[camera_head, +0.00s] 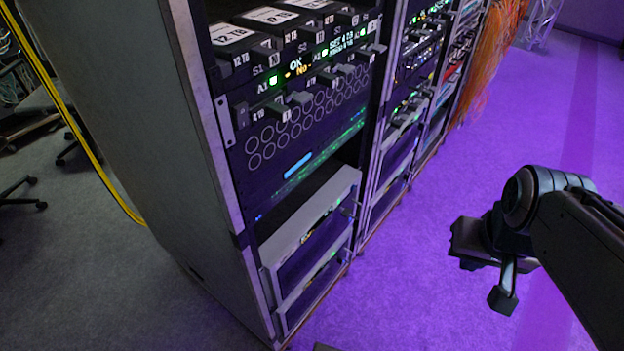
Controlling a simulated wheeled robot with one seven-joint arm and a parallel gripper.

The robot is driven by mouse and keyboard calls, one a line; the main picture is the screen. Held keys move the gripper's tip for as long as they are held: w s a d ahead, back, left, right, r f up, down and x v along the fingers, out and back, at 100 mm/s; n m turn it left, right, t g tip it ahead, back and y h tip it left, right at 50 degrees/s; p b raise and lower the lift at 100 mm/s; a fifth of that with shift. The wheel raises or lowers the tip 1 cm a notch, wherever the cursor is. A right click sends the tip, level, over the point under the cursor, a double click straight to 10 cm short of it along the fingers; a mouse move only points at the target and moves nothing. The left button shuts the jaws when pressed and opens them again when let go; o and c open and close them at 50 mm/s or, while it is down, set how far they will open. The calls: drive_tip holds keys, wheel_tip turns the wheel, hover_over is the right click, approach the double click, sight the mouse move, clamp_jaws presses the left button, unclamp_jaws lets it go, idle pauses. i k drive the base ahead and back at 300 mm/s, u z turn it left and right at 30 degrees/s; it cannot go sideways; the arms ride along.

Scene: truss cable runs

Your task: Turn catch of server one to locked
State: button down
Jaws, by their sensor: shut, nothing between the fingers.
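A tall grey rack (150,110) stands left of centre with its front turned to the right. It holds a dark drive unit (300,65) with 12 TB labels, small grey levers and lit text, including S1, A1 and OK. Two grey-framed units (312,215) sit low in the rack. I cannot tell which unit is server one, and its catch is too small to make out. My gripper (503,298) is shut and empty at the right, over the purple floor, well apart from the rack.
More racks (415,75) continue behind the first one. Orange cables (490,55) hang at the back, and a yellow cable (85,150) runs down at the left. Black chair legs (25,190) stand at the far left. The purple floor (420,300) between rack and gripper is clear.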

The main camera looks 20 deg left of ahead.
sight(346, 212)
drive_tip(key=k, duration=0.5)
drive_tip(key=u, duration=0.9)
drive_tip(key=i, duration=0.8)
drive_tip(key=z, duration=0.85)
